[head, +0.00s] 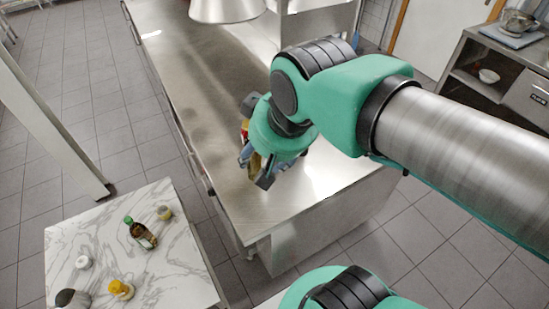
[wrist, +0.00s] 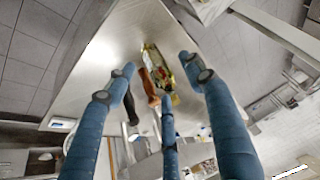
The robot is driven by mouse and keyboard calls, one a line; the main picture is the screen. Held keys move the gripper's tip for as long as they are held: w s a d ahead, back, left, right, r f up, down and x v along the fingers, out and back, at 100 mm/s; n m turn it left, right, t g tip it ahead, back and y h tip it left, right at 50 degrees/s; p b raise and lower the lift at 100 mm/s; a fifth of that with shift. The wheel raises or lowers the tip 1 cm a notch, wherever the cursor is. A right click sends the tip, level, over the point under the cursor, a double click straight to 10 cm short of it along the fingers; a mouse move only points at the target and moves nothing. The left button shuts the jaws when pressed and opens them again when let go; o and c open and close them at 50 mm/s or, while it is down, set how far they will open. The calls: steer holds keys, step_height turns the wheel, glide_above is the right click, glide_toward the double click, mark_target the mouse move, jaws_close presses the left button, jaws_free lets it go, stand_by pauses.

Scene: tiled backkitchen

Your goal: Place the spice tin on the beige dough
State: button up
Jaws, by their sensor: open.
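My gripper (head: 257,173) is open, its blue fingers pointing down over the near end of the steel counter (head: 290,196). In the wrist view its fingers (wrist: 158,78) are spread. A colourful item with yellow, green and red on it (wrist: 156,62) shows between them, with a brown-orange item (wrist: 151,88) and a dark one (wrist: 130,106) close by. I cannot tell whether any of these is the spice tin or the beige dough. In the head view my gripper and wrist mostly hide this spot. No contact with the fingers is clear.
A lamp shade (head: 227,9) hangs over the counter, whose middle is bare.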

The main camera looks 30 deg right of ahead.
steer(key=shift+s+d+f, duration=0.1)
steer(key=shift+s+d, duration=0.25)
steer(key=shift+s, duration=0.3)
steer(key=shift+s+d, duration=0.35)
steer(key=shift+s, duration=0.25)
